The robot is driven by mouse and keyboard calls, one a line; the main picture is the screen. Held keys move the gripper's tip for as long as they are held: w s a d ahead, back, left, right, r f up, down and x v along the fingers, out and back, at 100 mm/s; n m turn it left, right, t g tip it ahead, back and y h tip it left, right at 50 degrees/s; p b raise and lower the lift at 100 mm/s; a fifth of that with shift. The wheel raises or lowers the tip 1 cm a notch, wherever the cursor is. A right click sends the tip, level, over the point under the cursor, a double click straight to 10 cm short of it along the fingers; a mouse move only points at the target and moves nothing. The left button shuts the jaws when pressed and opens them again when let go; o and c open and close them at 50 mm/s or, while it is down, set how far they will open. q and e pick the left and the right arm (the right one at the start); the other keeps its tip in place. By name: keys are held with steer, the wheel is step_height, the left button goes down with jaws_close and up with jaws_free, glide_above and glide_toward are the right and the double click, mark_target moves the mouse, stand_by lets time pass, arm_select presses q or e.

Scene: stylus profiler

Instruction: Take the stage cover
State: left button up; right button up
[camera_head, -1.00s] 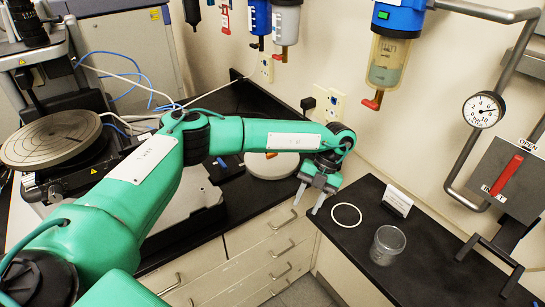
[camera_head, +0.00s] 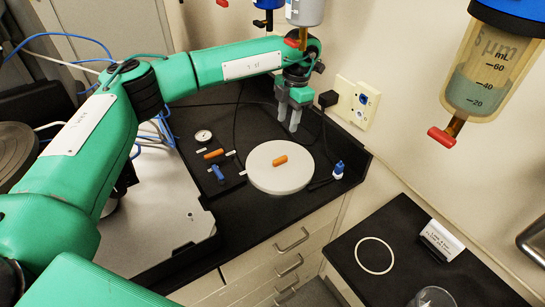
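The round white disc, which looks like the stage cover (camera_head: 262,178), lies flat on the black bench top. It has a small orange handle (camera_head: 280,160) on top. My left gripper (camera_head: 289,124) points down behind the cover, a little right of the handle. Its two fingers are apart with nothing between them. The fingers appear above the bench and clear of the handle; their exact height is hard to tell. My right gripper is out of view.
A dial gauge (camera_head: 203,136) and small orange and blue parts lie left of the cover. A blue-capped item (camera_head: 338,170) stands at its right. The wall outlet (camera_head: 357,103) is behind. A white ring (camera_head: 374,256) and a small sign (camera_head: 441,241) are on the right bench.

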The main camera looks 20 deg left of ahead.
arm_select(q)
steer(key=p, duration=0.2)
glide_above(280, 158)
steer(key=w, duration=0.1)
steer(key=f, duration=0.7)
steer(key=shift+w+d, duration=0.1)
steer(key=shift+d, duration=0.2)
steer(key=shift+f+p, duration=0.3)
steer(key=shift+f, duration=0.15)
steer(key=shift+s+f+p, duration=0.2)
steer(key=shift+p, duration=0.15)
steer(key=f, duration=0.1)
steer(key=f+p, duration=0.2)
steer(key=f, duration=0.1)
steer(key=shift+s+a, duration=0.2)
steer(key=shift+s, duration=0.15)
steer(key=shift+f, duration=0.25)
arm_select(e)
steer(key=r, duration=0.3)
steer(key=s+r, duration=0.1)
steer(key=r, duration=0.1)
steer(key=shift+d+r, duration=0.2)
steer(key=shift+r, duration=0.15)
arm_select(q)
jaws_close()
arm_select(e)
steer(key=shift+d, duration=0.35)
